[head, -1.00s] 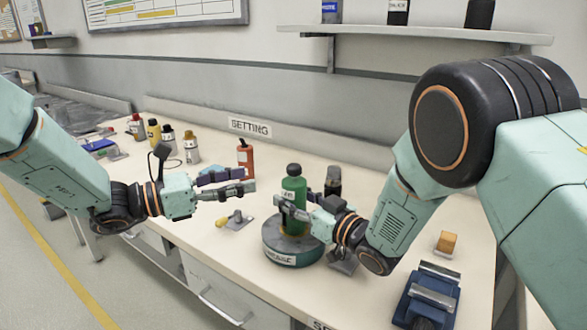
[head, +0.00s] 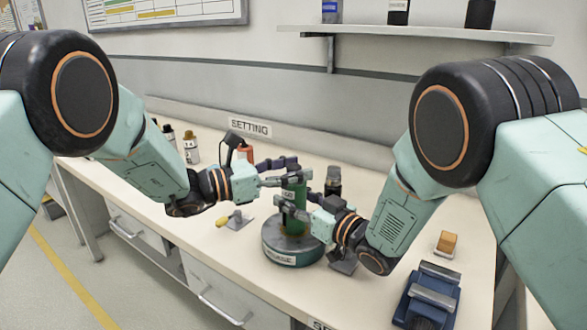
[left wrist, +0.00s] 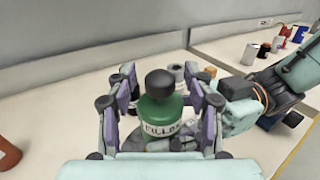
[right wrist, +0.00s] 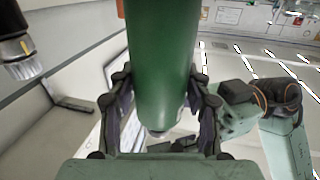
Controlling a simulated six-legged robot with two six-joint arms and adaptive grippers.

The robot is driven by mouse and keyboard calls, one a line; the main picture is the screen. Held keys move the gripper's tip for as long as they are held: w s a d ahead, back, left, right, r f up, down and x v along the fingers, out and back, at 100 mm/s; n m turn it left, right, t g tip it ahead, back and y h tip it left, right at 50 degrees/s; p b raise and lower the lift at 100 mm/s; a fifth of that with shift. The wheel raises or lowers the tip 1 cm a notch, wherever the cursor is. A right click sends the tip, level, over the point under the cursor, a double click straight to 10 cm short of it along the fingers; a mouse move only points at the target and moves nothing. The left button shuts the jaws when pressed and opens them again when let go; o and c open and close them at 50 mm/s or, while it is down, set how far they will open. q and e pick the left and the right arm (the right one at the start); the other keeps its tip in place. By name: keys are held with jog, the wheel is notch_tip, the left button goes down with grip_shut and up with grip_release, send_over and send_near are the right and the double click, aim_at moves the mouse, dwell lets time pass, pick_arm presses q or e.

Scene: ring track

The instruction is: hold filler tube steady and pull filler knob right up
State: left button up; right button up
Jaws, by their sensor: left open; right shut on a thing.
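The green filler tube (head: 294,218) stands upright on a round dark labelled base (head: 290,259) on the bench. Its dark knob (left wrist: 160,83) shows on top in the left wrist view. My right gripper (head: 298,207) is shut on the side of the green tube, which also fills the middle of the right wrist view (right wrist: 162,60). My left gripper (head: 287,175) is open at the top of the tube, above the right one. In the left wrist view its fingers stand on both sides of the knob, apart from it. The fingers partly hide the tube top in the head view.
A dark bottle (head: 333,181) stands close behind the tube. A yellow-handled part (head: 235,219) lies left of the base. An orange block (head: 447,241) and a blue vise (head: 425,302) sit at the right. A wall shelf (head: 410,33) is above the bench.

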pick_arm(q)
jog(key=shift+d, duration=0.1)
jog(key=shift+c, duration=0.2)
grip_shut()
dwell(0.4)
